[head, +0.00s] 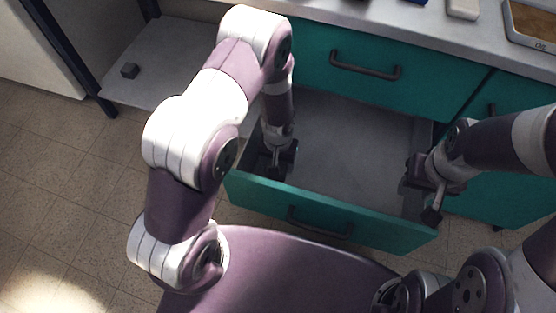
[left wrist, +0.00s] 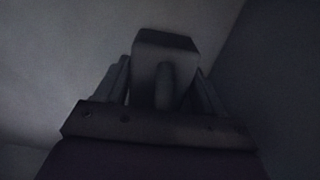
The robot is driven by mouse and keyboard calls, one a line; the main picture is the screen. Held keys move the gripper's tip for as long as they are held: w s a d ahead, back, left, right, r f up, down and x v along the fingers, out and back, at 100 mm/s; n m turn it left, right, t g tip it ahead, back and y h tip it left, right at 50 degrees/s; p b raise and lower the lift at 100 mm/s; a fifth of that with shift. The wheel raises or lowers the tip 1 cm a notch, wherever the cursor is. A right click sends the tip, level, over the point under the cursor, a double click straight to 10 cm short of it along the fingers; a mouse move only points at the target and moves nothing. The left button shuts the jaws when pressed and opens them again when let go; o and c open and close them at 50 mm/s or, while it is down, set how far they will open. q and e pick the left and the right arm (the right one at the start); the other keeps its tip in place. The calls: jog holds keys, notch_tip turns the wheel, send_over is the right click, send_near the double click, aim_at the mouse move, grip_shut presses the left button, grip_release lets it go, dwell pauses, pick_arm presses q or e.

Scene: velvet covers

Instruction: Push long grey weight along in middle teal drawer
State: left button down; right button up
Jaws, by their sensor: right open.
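The middle teal drawer (head: 375,236) is pulled open, and its grey floor is mostly bare. My left gripper (head: 277,166) reaches down inside it at the left end. A dark grey block (left wrist: 165,55), seemingly the long grey weight, shows in the left wrist view between the left fingers. Whether they press on it cannot be told. In the head view the arm and gripper largely hide that spot. My right gripper (head: 422,193) is open at the drawer's right side, with its fingers by the right wall and front corner.
A shut teal drawer (head: 385,75) is above, under a grey counter (head: 400,25) bearing a white item (head: 462,9) and a framed tray (head: 532,22). The tiled floor (head: 60,190) is clear.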

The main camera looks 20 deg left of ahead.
pick_arm(q)
jog(key=shift+c, duration=0.2)
grip_release()
notch_tip(320, 180, up, 12)
jog(key=p, duration=0.5)
jog(key=shift+f+p, duration=0.2)
jog(key=shift+p, duration=0.1)
jog(key=shift+r, duration=0.55)
